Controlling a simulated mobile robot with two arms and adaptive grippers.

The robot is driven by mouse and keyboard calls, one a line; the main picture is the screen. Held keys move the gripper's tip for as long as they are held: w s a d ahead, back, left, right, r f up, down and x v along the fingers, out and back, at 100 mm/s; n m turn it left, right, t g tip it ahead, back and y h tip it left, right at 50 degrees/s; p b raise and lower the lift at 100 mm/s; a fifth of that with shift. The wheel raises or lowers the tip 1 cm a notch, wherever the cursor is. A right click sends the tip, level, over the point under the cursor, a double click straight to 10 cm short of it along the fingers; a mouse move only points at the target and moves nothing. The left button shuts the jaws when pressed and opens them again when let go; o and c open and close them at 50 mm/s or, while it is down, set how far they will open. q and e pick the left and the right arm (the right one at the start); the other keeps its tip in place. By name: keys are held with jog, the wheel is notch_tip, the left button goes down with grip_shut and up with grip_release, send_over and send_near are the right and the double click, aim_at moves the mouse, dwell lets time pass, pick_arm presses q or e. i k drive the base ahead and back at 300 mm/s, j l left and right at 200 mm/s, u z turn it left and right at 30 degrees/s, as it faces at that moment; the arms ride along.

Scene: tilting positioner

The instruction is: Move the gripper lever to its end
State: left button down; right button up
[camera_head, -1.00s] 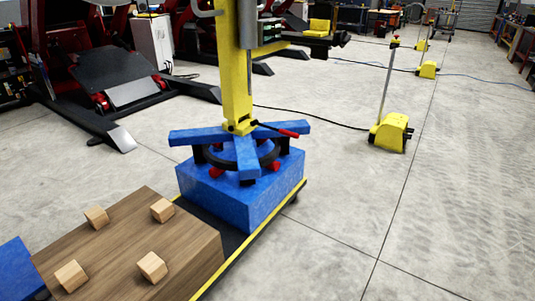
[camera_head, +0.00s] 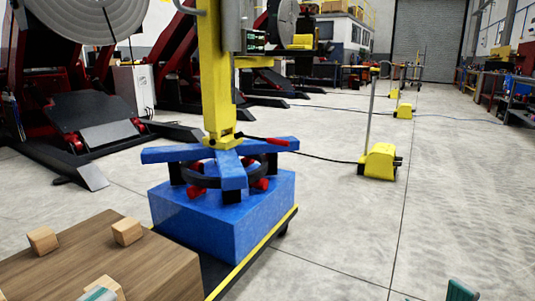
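The gripper lever (camera_head: 268,140) is a thin black rod with a red handle. It sticks out to the right from the base of a yellow post (camera_head: 213,90), roughly level. The post stands on a blue gripper with several flat arms (camera_head: 232,172) around a dark ring, on a blue block (camera_head: 235,220). A small teal and pale tip of my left gripper (camera_head: 98,294) shows at the bottom left edge, over the wooden box. A small green tip of my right gripper (camera_head: 461,291) shows at the bottom right edge. Both are well apart from the lever, and their fingers are mostly out of frame.
A wooden box (camera_head: 160,270) with small wooden blocks (camera_head: 127,231) stands at lower left. The blue block sits on a dark platform with a yellow edge (camera_head: 270,240). A yellow pedal unit (camera_head: 380,162) with a post stands to the right.

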aim_at(240, 135)
jog(key=u, duration=0.35)
jog(key=i+l+u, duration=0.4)
jog(key=l+u, duration=0.15)
jog(key=i+l+u, duration=0.1)
jog(key=l+u, duration=0.15)
jog(key=l, duration=0.2)
jog(key=i+l, duration=0.15)
jog(key=l, duration=0.25)
jog(key=i+l, duration=0.1)
jog(key=l, duration=0.3)
jog(key=i+l+u, duration=0.1)
jog(key=l, duration=0.3)
jog(key=i+l, duration=0.15)
jog(key=l, duration=0.25)
jog(key=i+l+u, duration=0.1)
jog(key=l, duration=0.3)
